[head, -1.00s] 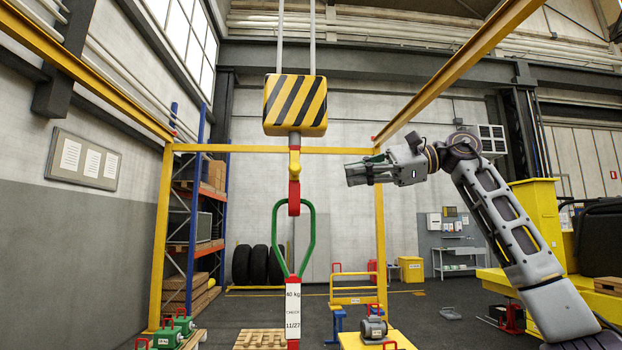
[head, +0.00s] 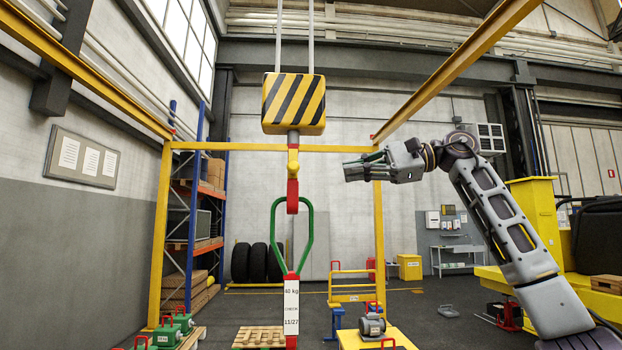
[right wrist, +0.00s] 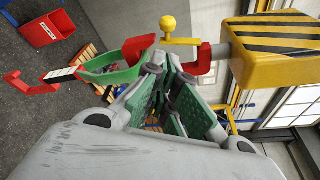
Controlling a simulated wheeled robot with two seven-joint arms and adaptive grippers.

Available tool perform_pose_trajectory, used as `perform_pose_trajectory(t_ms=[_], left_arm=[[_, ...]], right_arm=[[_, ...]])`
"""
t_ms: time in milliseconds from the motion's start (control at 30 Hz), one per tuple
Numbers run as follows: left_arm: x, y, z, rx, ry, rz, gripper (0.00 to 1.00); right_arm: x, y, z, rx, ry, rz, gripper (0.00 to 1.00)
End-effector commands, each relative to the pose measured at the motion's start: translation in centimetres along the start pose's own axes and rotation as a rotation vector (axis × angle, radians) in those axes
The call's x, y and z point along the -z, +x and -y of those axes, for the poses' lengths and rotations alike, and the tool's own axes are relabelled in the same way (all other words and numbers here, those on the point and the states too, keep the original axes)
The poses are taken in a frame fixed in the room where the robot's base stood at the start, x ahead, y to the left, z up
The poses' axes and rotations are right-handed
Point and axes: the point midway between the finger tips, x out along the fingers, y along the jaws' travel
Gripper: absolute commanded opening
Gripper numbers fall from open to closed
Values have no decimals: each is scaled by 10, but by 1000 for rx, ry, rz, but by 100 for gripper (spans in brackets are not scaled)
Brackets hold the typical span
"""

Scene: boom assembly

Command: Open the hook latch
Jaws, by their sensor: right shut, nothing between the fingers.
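A red hook (head: 292,204) hangs below the yellow-and-black striped hook block (head: 294,104). A yellow latch piece (head: 293,160) sits at the top of the hook; in the right wrist view it is a yellow bar with a ball knob (right wrist: 168,24). A green link (head: 311,240) hangs in the hook, with a white labelled weight (head: 291,306) below it. My right gripper (head: 347,172) is shut and empty, pointing left, to the right of the hook and apart from it. In the right wrist view its fingers (right wrist: 163,72) overlap the hook and link. My left gripper is out of view.
A yellow frame (head: 379,240) surrounds the hook. A motor on a yellow stand (head: 371,327) and a wooden pallet (head: 259,337) are below. Green weights (head: 166,335) stand at the lower left. The air between gripper and hook looks clear.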

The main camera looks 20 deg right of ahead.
Motion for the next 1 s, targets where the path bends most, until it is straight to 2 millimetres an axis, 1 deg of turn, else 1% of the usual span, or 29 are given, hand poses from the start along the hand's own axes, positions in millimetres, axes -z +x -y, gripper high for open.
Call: perform_pose_trajectory(t_ms=[267,467,667,1000], left_arm=[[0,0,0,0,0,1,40],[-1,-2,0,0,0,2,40],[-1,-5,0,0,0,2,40],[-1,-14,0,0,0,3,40]], right_arm=[[0,1,0,0,1,0,0],[0,8,0,-1,2,0,0],[0,27,0,-2,2,1,0],[-1,71,1,-2,1,1,0]])
